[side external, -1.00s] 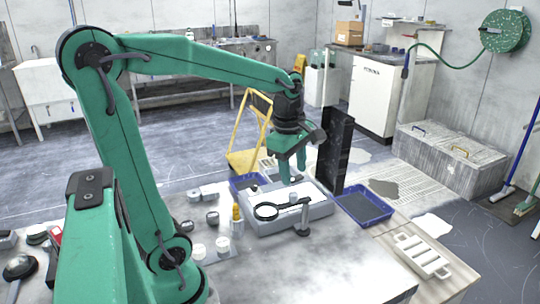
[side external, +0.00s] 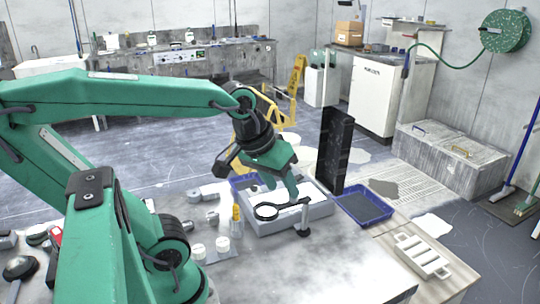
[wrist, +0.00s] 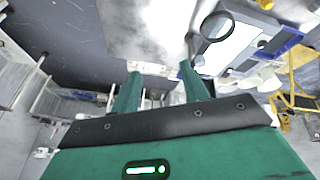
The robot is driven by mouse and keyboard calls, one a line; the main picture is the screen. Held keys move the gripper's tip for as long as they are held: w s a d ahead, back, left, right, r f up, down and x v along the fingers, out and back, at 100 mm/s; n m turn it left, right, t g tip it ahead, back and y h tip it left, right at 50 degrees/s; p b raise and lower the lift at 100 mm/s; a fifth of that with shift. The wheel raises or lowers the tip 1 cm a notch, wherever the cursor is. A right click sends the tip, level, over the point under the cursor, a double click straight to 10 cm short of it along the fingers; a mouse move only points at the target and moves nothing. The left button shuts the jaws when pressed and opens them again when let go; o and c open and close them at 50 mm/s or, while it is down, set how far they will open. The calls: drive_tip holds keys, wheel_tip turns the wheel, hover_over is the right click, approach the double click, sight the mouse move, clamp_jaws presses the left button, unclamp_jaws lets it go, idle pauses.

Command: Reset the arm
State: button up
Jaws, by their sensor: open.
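My gripper (side external: 283,187) is tilted above the grey tray (side external: 322,209) on the workbench, with its fingers angled down and to the right in the side view. In the wrist view, the two green fingers of my gripper (wrist: 161,82) stand apart with nothing between them. From the side, the fingertips overlap the tray's far part, and I cannot tell how high above it they are. My arm is folded back, with its forearm nearly level.
A magnifier (side external: 266,212) on a stand is close in front of the gripper. A tall black panel (side external: 335,150) stands right of it, beside a blue tray (side external: 364,207). A yellow bottle (side external: 236,218) and white jars stand left.

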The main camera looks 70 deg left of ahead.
drive_tip(key=m, duration=0.1)
drive_tip(key=s+m, duration=0.1)
drive_tip(key=m, duration=0.1)
drive_tip(key=d+m, duration=0.1)
drive_tip(key=shift+s+d+f+m+t, duration=0.1)
drive_tip(key=shift+s+f+m+t, duration=0.05)
drive_tip(key=shift+s+m+t, duration=0.25)
